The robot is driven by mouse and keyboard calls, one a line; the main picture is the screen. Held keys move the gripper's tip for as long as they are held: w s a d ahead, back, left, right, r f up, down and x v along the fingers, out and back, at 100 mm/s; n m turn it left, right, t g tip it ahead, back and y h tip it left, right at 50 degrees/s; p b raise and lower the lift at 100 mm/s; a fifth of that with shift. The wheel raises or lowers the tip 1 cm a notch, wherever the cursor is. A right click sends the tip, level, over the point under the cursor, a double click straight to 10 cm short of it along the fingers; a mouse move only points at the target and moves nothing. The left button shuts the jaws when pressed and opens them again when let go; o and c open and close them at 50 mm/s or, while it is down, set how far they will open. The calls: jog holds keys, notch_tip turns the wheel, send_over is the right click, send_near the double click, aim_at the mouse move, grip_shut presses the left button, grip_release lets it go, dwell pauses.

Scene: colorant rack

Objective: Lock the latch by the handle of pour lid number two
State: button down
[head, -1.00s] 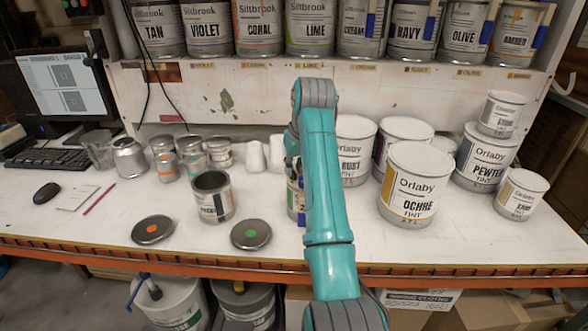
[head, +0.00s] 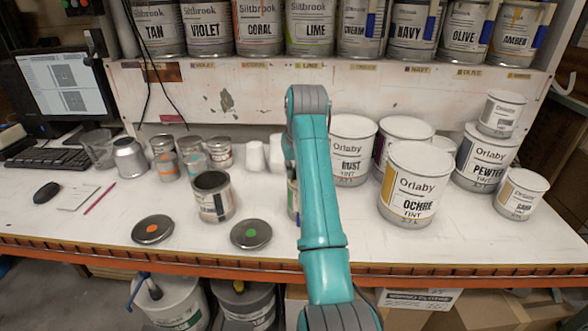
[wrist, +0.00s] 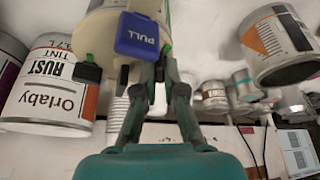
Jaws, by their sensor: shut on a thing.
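The pour lid (wrist: 105,30) is a pale beige cover on a can at the top of the wrist view. A blue tab marked PULL (wrist: 137,35), which looks like the latch handle, stands out from its edge. My gripper (wrist: 160,65) is at this tab, its fingers close together and shut on it; the exact contact is partly hidden by the tab. Small dark and green parts show beside the lid. In the head view my arm covers most of this can (head: 293,198), and my gripper is hidden there. The lid's number is not readable.
The RUST can (head: 352,150) and OCHRE can (head: 413,185) stand to the right. An open dark can (head: 213,197) and two loose lids, one with an orange dot (head: 153,229) and one with a green dot (head: 251,233), are to the left. A shelf of cans is above.

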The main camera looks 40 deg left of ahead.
jog(key=shift+m+t+h, duration=0.4)
jog(key=shift+m, duration=1.3)
jog(key=c, duration=1.5)
grip_release()
jog(key=shift+c, duration=0.2)
jog(key=v, duration=0.7)
jog(key=shift+r, duration=0.2)
jog(key=shift+s+d, duration=0.1)
jog(key=shift+s, duration=0.1)
